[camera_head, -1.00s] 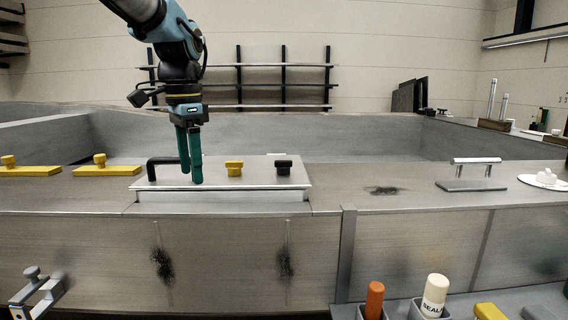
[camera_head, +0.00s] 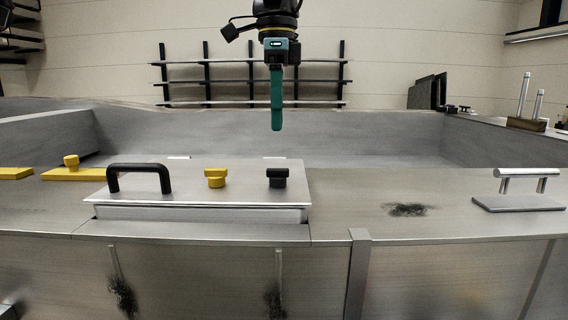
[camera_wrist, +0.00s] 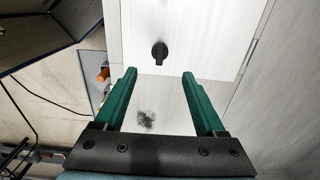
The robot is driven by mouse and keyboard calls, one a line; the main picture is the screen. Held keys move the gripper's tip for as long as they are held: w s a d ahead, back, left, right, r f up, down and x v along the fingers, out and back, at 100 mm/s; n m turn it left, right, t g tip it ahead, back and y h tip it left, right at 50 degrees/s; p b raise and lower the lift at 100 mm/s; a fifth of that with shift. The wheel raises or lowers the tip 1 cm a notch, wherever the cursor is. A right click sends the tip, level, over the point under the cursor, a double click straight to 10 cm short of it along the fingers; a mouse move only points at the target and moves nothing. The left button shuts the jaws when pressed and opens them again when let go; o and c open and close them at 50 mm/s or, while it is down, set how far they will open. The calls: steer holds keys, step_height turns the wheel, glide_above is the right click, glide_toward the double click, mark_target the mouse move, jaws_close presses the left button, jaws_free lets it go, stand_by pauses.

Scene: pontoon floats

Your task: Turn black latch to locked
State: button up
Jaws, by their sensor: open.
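The black latch (camera_head: 278,178) is a small knob near the right end of the hatch lid (camera_head: 140,197). In the wrist view the latch (camera_wrist: 159,52) shows from above, ahead of the fingertips and between their lines. My gripper (camera_head: 277,128) hangs in the air above and seems roughly in line with the latch, apart from it. In the wrist view my gripper (camera_wrist: 157,72) has its two green fingers apart with nothing between them. A yellow latch (camera_head: 215,178) and a black handle (camera_head: 139,178) stand on the same lid, to the left of the black latch.
A silver handle on a plate (camera_head: 520,190) is at the right. The deck around a dark smudge (camera_head: 408,210) is clear. Yellow pieces (camera_head: 72,165) lie at the left. A wall rack (camera_head: 250,75) stands far behind.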

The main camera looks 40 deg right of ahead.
mark_target(278, 169)
step_height(278, 169, down, 11)
steer(key=shift+r+p, duration=0.15)
steer(key=shift+p, duration=0.15)
jaws_close()
stand_by(0.7)
